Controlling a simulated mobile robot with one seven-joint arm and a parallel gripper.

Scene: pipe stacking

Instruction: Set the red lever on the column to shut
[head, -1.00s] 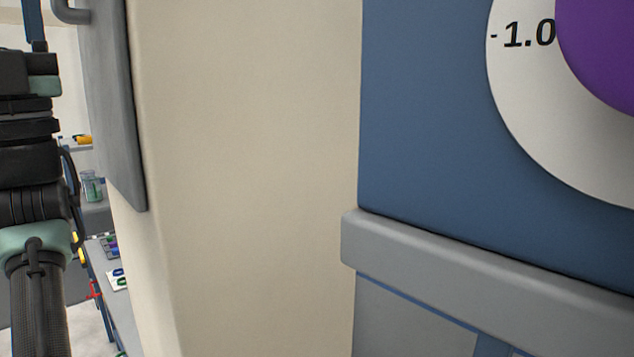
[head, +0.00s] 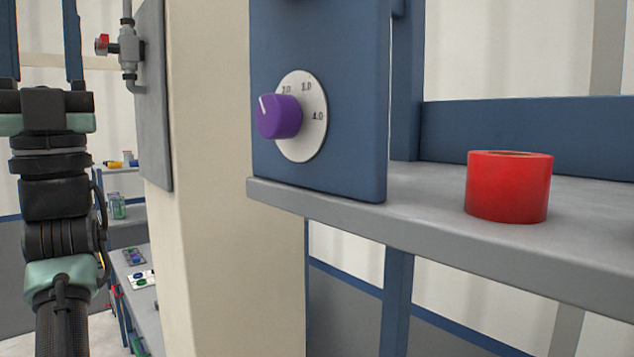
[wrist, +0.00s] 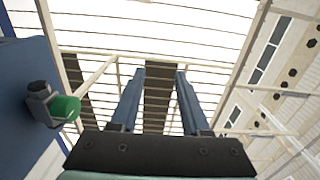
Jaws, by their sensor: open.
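The red lever (head: 102,44) shows small at the upper left of the head view. It sits on a grey valve (head: 129,48) in a vertical pipe, beside a grey plate (head: 155,110) on the cream column (head: 208,200). The lever is seen nearly end-on, so I cannot tell its setting. My gripper (wrist: 160,76) is open and empty in the wrist view, its two blue fingers apart. In the head view my arm stands upright at the left edge, left of the lever and apart from it, with the fingertips cut off at the top. The lever does not show in the wrist view.
A blue panel with a purple knob (head: 279,116) and a grey shelf (head: 420,215) bearing a red tape roll (head: 509,187) are right of the column. A low bench (head: 140,300) is behind my arm. The wrist view shows a green knob (wrist: 64,108) on a blue panel.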

